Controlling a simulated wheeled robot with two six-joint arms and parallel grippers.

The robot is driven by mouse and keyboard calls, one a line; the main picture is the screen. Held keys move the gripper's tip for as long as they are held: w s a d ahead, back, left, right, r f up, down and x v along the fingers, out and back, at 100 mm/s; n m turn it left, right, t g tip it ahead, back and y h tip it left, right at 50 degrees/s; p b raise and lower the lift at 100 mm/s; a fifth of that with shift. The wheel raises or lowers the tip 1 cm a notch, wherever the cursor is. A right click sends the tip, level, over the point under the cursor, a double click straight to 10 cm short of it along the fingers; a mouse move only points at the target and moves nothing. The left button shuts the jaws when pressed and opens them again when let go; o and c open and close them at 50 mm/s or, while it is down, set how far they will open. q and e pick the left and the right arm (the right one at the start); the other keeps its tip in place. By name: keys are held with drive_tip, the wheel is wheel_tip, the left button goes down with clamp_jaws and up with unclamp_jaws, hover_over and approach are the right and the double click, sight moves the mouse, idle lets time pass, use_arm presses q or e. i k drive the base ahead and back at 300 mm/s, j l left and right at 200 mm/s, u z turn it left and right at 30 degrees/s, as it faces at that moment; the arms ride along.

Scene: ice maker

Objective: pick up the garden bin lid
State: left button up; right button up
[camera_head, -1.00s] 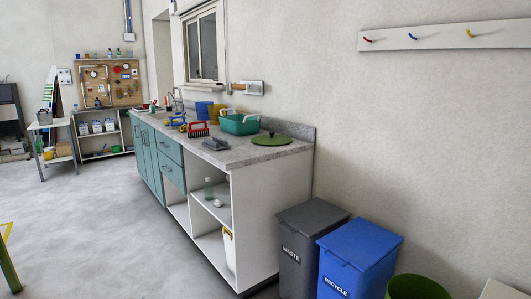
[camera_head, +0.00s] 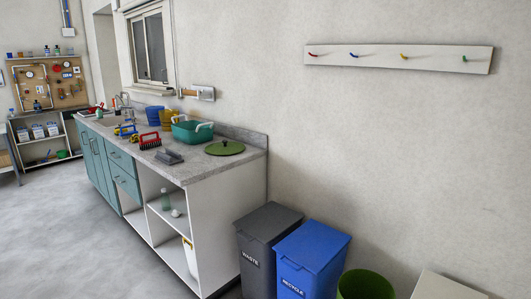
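The garden bin lid looks to be the round green lid (camera_head: 225,148) lying flat near the right end of the grey counter (camera_head: 205,166). It has a small knob on top. A round green open bin (camera_head: 365,285) stands on the floor at the lower right, cut off by the bottom edge and with no lid on it. Neither of my grippers shows in the head view.
A teal basin (camera_head: 192,131), a red brush (camera_head: 149,141) and a grey tool (camera_head: 169,157) are on the counter left of the lid. A grey waste bin (camera_head: 268,224) and a blue recycle bin (camera_head: 312,247) stand right of the cabinet. The floor (camera_head: 75,240) at left is clear.

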sight(225, 148)
drive_tip(key=i+j+z, duration=0.15)
drive_tip(key=j+z, duration=0.2)
drive_tip(key=i+j+z, duration=0.15)
drive_tip(key=j+z, duration=0.15)
drive_tip(key=i+j+z, duration=0.1)
drive_tip(key=j+z, duration=0.55)
drive_tip(key=j, duration=0.15)
